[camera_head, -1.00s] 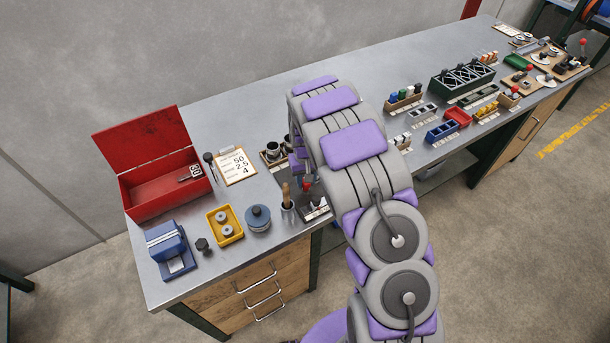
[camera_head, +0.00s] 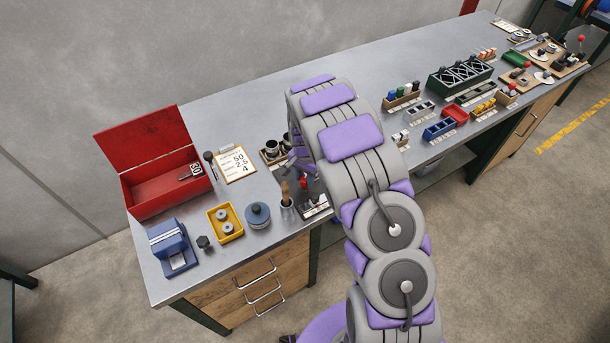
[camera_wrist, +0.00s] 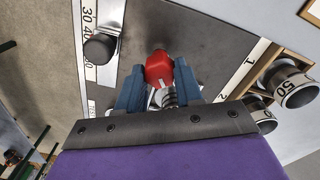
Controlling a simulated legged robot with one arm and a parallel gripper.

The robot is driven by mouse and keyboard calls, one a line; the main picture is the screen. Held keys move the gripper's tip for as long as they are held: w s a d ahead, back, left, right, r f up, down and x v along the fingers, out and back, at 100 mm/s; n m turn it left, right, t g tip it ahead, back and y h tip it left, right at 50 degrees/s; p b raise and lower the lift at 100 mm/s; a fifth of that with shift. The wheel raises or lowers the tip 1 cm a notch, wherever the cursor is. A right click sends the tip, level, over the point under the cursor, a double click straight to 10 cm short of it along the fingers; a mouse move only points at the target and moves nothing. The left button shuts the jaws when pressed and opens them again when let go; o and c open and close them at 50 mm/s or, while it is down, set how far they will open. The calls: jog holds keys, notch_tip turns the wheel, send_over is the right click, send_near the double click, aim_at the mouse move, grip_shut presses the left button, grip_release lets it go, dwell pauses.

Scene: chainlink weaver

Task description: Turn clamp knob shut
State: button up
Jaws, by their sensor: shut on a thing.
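The red clamp knob (camera_wrist: 159,68) sits between the two blue-grey fingers of my gripper (camera_wrist: 158,82) in the wrist view. The fingers press on it from both sides, and a coiled, spring-like part shows just below it. In the head view the red knob (camera_head: 304,183) is a small spot above a small dark fixture with a white scale (camera_head: 315,207) near the bench's front edge. My arm partly hides this place. My gripper (camera_head: 302,163) is there, mostly covered by the arm.
A wooden-handled tool in a cup (camera_head: 286,196) stands just left of the fixture. Metal cylinders in a wooden tray (camera_head: 271,158) stand behind. A blue round pot (camera_head: 257,215) and a yellow tray (camera_head: 225,235) lie farther left. The bench behind the clipboard (camera_head: 235,165) is clear.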

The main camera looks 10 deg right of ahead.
aim_at(304, 178)
jog(key=shift+s+f+m, duration=0.15)
jog(key=shift+s+m, duration=0.05)
jog(key=shift+m, duration=0.3)
jog(key=o, duration=1)
jog(key=shift+w+a, duration=0.1)
jog(key=shift+a, duration=0.05)
jog(key=shift+o, duration=0.2)
jog(key=shift+r, duration=0.25)
notch_tip(304, 178, up, 17)
jog(key=p, duration=0.1)
jog(key=shift+w, duration=0.1)
